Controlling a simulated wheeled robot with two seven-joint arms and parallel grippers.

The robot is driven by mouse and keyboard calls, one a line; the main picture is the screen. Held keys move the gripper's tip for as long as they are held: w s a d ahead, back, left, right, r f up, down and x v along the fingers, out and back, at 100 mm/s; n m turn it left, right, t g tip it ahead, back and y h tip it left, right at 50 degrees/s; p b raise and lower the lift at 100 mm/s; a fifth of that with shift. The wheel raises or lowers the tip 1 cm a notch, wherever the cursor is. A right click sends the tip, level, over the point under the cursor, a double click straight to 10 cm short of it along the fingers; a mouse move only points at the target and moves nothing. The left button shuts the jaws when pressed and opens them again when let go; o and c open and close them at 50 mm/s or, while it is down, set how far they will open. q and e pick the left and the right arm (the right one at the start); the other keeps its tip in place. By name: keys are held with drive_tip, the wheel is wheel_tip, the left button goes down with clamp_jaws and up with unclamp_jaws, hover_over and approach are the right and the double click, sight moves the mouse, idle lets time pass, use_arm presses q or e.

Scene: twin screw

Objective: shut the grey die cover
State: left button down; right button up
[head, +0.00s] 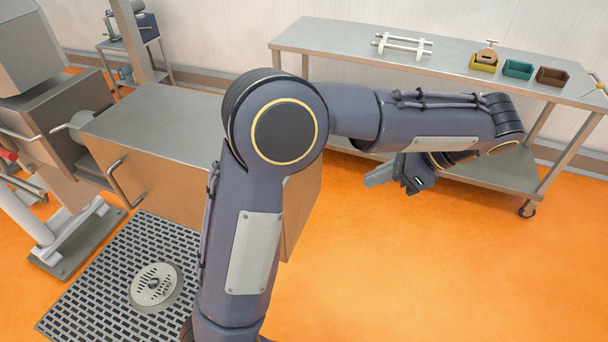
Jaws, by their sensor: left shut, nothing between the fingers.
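A large grey steel box-like housing (150,125) with a flat top and a bar handle (125,182) on its near left side stands at the centre left. I cannot tell for sure whether it is the grey die cover or whether it is open. My left arm crosses in front of its right part and hides it. My left gripper (378,178) is shut and empty, beyond the housing's right side, in front of the steel table and apart from both. My right gripper is not in view.
A steel table (350,42) at the back carries a white rack (402,44) and yellow (484,66), teal (517,69) and brown (552,76) bins. Grey machinery (50,120) stands at the left. A floor grate (100,275) lies in front. The orange floor at right is clear.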

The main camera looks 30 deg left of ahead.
use_arm(q)
approach(308, 192)
wheel_tip(308, 192, down, 4)
drive_tip(key=a, duration=0.2)
drive_tip(key=shift+s+a+f+y+p, duration=0.2)
drive_tip(key=shift+s+a+y+p, duration=0.15)
drive_tip(key=shift+a+p, duration=0.35)
drive_tip(key=shift+s+a, duration=0.1)
drive_tip(key=shift+a, duration=0.05)
drive_tip(key=s+a+p, duration=0.2)
drive_tip(key=s+a, duration=0.2)
drive_tip(key=a, duration=1.4)
drive_tip(key=shift+s+a, duration=0.25)
drive_tip(key=shift+a, duration=0.1)
drive_tip(key=shift+r, duration=0.15)
